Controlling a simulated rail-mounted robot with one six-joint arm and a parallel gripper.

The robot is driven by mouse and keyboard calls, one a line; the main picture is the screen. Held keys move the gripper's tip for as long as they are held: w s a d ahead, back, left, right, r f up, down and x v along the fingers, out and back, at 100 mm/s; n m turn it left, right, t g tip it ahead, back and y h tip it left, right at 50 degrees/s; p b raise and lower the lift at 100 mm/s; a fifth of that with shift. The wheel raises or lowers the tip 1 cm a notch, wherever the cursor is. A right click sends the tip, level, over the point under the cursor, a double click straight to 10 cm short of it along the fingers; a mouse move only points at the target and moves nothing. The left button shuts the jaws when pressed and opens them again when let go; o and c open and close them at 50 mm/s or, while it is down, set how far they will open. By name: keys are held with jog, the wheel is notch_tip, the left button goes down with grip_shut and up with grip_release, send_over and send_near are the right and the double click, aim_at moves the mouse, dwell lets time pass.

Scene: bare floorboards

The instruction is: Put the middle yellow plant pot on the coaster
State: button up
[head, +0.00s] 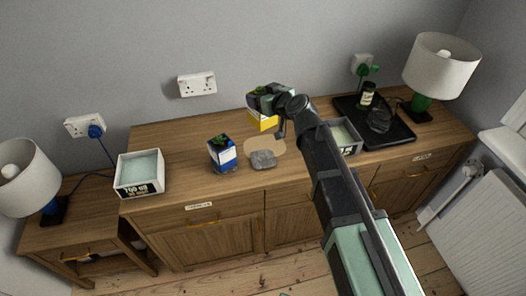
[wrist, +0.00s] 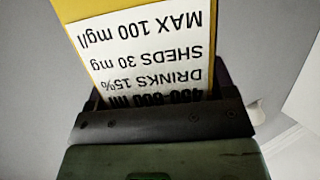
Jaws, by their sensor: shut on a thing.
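The yellow plant pot (head: 262,123) is near the back edge of the sideboard, partly hidden by my gripper (head: 272,99). In the wrist view my gripper (wrist: 155,108) is shut on the yellow pot (wrist: 88,14), whose white label with black print shows upside down. I cannot tell whether the pot touches the wood. A flat tan coaster (head: 268,144) lies on the sideboard just in front of the pot, with nothing seen standing on its middle. A grey stone-like lump (head: 263,160) sits at the coaster's front edge.
A labelled open box (head: 139,174) is farther left. Another box (head: 344,137) is right, beside my arm. A black tray (head: 399,137) holds a bottle and a dark object. Lamps stand at both ends.

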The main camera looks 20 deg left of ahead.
notch_tip(320, 180, down, 18)
jog(key=b, duration=1.6)
jog(key=shift+f, duration=0.2)
jog(key=o, duration=1.5)
jog(key=shift+r, duration=0.15)
